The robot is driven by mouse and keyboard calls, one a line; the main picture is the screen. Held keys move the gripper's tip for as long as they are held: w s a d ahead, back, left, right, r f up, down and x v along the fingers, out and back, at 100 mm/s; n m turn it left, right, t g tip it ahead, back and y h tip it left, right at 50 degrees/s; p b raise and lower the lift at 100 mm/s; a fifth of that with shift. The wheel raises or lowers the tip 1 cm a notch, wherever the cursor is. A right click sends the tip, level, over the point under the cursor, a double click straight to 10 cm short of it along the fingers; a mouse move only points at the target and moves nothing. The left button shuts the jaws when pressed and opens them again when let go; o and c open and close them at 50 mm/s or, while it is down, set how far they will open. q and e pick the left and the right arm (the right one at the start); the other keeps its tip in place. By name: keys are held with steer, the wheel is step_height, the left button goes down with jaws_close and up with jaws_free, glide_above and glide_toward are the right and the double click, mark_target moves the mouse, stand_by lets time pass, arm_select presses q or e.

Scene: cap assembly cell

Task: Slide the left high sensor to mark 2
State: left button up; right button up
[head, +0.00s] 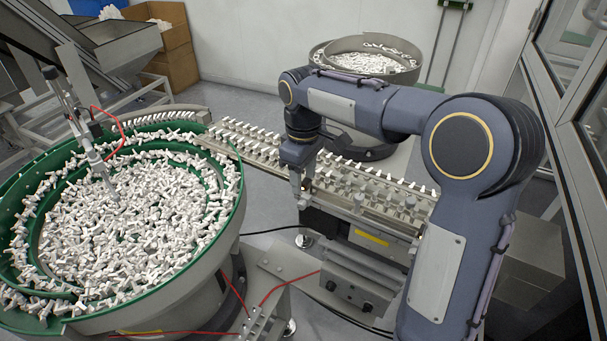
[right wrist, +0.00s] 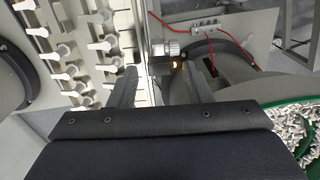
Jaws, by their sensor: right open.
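My right gripper (head: 300,188) hangs fingers-down at the near side of the linear track, left of the picture's middle. In the right wrist view its two fingers (right wrist: 158,76) are apart. A small sensor with a silver knurled barrel (right wrist: 166,49) and a lit orange spot shows between and just beyond the fingertips, beside the track rail. I cannot tell whether a finger touches it. It looks like the left high sensor, but no label is readable. No mark numbers are readable, so I cannot tell which mark it stands at. My left gripper is not in view.
The track (head: 255,150) carries rows of white parts. A green-rimmed bowl feeder (head: 235,205) full of white parts stands at the left, with a probe and red tube over it. A second bowl (head: 330,52) stands behind. A grey box (head: 350,275) sits below the track; cabinet doors line the right.

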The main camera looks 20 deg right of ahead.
step_height(320, 180, up, 8)
steer(key=shift+f, duration=0.1)
steer(key=shift+f, duration=0.1)
stand_by(0.6)
